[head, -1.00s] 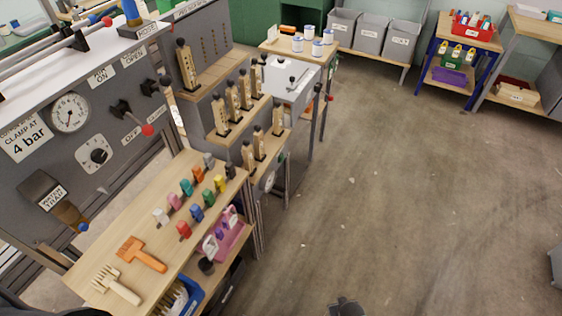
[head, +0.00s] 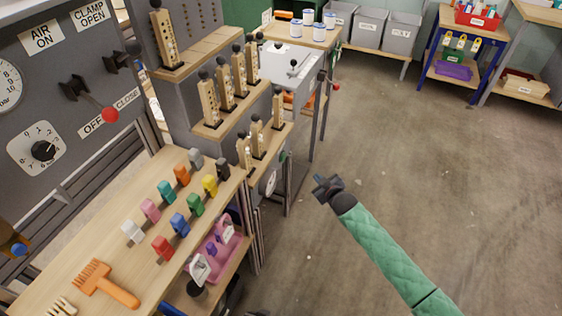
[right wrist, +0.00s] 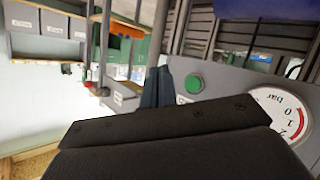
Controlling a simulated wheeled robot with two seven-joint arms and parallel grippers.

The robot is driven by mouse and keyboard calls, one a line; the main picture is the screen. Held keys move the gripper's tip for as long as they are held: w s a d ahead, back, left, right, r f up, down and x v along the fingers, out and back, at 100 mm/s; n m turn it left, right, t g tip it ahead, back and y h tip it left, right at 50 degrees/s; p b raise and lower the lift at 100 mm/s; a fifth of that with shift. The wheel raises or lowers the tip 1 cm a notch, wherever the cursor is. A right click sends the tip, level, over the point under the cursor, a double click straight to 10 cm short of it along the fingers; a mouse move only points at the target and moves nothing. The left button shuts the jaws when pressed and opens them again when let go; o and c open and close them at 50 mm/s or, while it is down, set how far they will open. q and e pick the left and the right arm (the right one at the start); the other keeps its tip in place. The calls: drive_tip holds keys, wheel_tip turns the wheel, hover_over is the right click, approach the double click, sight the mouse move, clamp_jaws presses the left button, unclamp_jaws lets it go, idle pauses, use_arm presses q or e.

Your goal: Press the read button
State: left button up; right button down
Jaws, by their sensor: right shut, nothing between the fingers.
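A round green button (right wrist: 194,83) sits on a grey panel in the right wrist view, beside a dial gauge (right wrist: 280,115) with a red band. A white label by the button is mostly hidden, so I cannot read its wording. In the head view the button (head: 282,156) is a small green spot on the side of the grey stepped stand, above the gauge (head: 271,183). My right gripper (head: 324,186) is shut and empty, over the floor to the right of the panel and apart from it. Its dark fingers (right wrist: 157,88) show just beside the button in the wrist view.
Wooden pegs stand on the stepped shelves (head: 232,113). A wooden bench (head: 60,258) holds several coloured blocks and an orange comb (head: 106,284). A white box with a red-knobbed lever (head: 335,87) stands behind. The floor (head: 420,180) at right is clear.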

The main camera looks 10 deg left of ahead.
sight(283, 157)
use_arm(q)
drive_tip(key=shift+w+d+r+b, duration=0.2)
drive_tip(key=shift+w+r+b, duration=0.2)
drive_tip(key=shift+w, duration=0.2)
use_arm(e)
drive_tip(key=shift+n+t+y, duration=0.3)
drive_tip(key=shift+n+y, duration=0.1)
drive_tip(key=shift+n, duration=0.1)
drive_tip(key=w+a+r, duration=0.1)
drive_tip(key=w+r, duration=0.1)
drive_tip(key=w, duration=0.1)
drive_tip(key=shift+a+r, duration=0.3)
drive_tip(key=shift+a, duration=0.05)
use_arm(q)
drive_tip(key=shift+f, duration=0.2)
use_arm(e)
drive_tip(key=shift+a, duration=0.1)
use_arm(q)
wheel_tip(283, 157, down, 6)
drive_tip(key=t+b, duration=0.1)
drive_tip(key=b, duration=0.2)
drive_tip(key=shift+s, duration=0.45)
use_arm(e)
drive_tip(key=w+a, duration=0.2)
drive_tip(key=a, duration=0.6)
drive_tip(key=shift+w, duration=0.35)
use_arm(q)
drive_tip(key=shift+a, duration=0.1)
use_arm(e)
drive_tip(key=shift+a, duration=0.1)
